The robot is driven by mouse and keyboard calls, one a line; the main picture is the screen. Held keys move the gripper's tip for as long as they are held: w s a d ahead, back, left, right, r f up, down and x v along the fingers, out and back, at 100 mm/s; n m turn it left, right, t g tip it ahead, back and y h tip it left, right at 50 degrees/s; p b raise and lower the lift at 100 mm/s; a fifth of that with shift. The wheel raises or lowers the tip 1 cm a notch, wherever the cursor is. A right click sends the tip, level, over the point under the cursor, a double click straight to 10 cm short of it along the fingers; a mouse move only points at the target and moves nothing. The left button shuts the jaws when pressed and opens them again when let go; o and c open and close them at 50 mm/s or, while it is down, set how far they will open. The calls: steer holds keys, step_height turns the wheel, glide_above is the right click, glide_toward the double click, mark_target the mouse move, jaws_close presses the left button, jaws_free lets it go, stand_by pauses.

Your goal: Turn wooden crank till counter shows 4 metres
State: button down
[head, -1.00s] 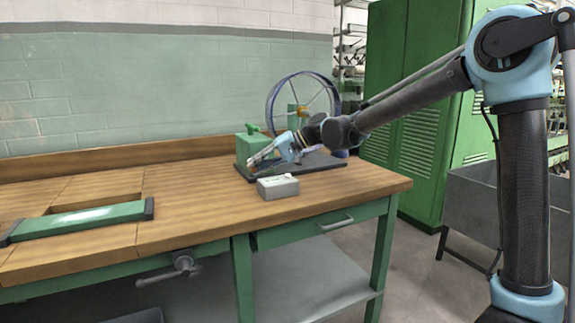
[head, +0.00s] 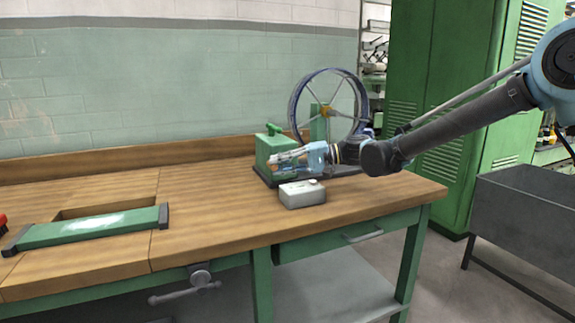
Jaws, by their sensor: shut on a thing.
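The winding machine has a green housing (head: 272,145) and a large spoked wheel (head: 293,107) on a dark base near the bench's back right. My gripper (head: 277,163) is in front of the housing, its jaws pointing left, shut on the crank handle. The handle and crank arm are almost wholly hidden by the jaws, so the crank's angle cannot be told. A small pale grey box (head: 302,195) sits on the bench just in front of the gripper. No counter figure can be read in this view.
The wooden bench top (head: 225,205) is clear left of the machine. A green bar with dark ends (head: 90,227) lies at the left beside a slot. A vise handle (head: 190,290) juts from the front. Green cabinets (head: 430,90) and a grey bin (head: 530,215) stand right.

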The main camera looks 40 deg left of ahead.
steer(key=shift+w, duration=0.3)
steer(key=c, duration=1.5)
jaws_free()
steer(key=shift+w, duration=0.1)
steer(key=shift+s, duration=0.2)
steer(key=v, duration=1.2)
steer(key=shift+d, duration=0.1)
